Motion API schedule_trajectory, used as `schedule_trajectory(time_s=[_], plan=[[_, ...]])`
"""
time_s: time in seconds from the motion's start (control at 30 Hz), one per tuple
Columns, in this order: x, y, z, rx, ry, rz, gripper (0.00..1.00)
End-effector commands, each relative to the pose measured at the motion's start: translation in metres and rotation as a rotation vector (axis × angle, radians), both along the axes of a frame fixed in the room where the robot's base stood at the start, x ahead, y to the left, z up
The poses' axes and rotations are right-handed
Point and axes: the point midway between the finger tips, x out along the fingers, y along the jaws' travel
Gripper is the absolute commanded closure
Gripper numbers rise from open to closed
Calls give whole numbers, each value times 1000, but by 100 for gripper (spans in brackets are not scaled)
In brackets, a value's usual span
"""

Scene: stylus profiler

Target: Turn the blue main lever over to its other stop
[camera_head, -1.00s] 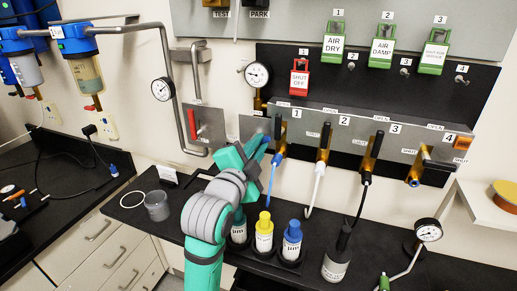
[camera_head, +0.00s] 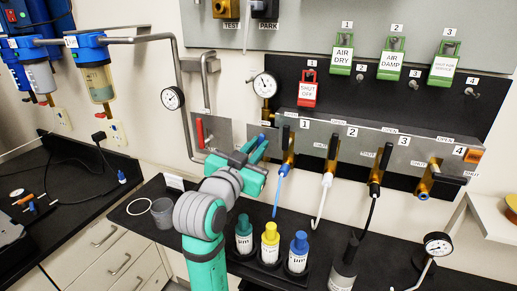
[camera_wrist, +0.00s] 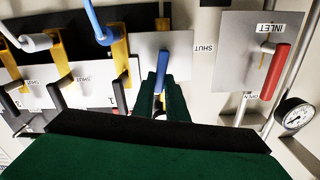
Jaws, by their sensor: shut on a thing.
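The blue main lever (camera_wrist: 160,72) stands in front of a grey plate (camera_wrist: 180,45) in the wrist view, between the two fingers of my gripper (camera_wrist: 161,88). My gripper is shut on it. A "SHUT" label is at the plate's right edge in that view. In the head view my gripper (camera_head: 258,151) is at the plate left of the numbered valve panel, and only a small blue piece of the lever (camera_head: 262,137) shows. My fingers and wrist hide most of the lever and its pivot.
A red inlet lever (camera_head: 200,133) is close to the left of my gripper in the head view. Valve 1 with its blue hose (camera_head: 282,171) is close to the right. Bottles, including a yellow-topped one (camera_head: 270,234), stand on the counter below.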

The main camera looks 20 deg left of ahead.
Motion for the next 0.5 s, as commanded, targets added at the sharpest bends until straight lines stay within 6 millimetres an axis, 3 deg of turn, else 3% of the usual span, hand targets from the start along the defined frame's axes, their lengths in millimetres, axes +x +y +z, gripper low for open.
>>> schedule_trajectory(time_s=[0.5], plan=[[0, 5, 5, -199, -3, -6, 100]])
